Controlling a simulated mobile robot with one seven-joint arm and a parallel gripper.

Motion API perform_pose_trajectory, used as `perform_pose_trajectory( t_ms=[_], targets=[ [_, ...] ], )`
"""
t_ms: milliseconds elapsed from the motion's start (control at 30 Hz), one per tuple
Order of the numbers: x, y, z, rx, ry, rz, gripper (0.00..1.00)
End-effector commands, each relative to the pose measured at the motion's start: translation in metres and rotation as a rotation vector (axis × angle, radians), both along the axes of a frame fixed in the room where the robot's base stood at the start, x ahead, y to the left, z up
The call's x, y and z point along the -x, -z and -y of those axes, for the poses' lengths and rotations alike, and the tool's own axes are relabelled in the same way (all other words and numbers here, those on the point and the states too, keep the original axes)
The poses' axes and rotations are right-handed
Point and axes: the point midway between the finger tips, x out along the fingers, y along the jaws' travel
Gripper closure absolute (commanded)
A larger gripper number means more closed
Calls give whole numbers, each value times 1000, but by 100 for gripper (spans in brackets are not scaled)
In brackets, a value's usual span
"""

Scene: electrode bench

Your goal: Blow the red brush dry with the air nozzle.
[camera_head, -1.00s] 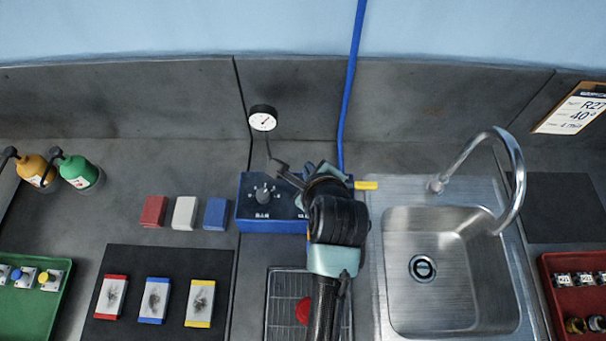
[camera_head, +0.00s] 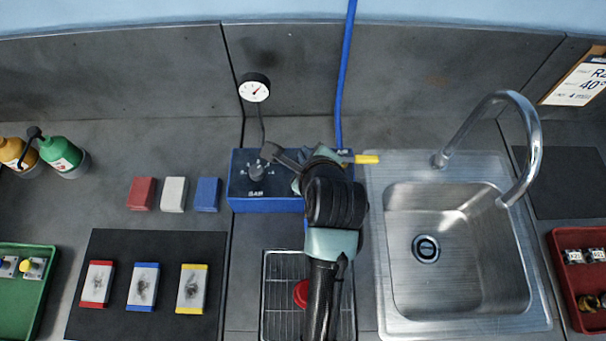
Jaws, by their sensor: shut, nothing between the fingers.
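A red round object (camera_head: 301,293), perhaps the red brush, lies on the wire rack (camera_head: 280,262) and is partly covered by my arm. My gripper (camera_head: 268,151) is shut and empty over the back of the blue box (camera_head: 265,206), just behind and right of its dark knob (camera_head: 256,172); I cannot tell whether it touches anything. A blue hose (camera_head: 345,85) drops behind the box's right end. A yellow lever-like piece (camera_head: 367,159) sticks out to the right there. I cannot make out the air nozzle; my wrist hides part of the box.
A round gauge (camera_head: 254,88) stands behind the box. The sink (camera_head: 405,318) with its arched faucet (camera_head: 532,140) is to the right. Red, white and blue blocks (camera_head: 173,194) lie left of the box, with a black mat (camera_head: 105,245) in front. Bottles (camera_head: 62,155) stand far left.

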Motion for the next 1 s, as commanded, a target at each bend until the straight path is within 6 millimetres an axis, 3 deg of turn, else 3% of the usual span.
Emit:
perform_pose_trajectory(
  t_ms=[33,333,1000],
  targets=[
    [0,14,0,0,1,1,100],
    [0,40,0,1,-1,0,100],
    [0,42,0,1,-1,0,100]
  ],
)
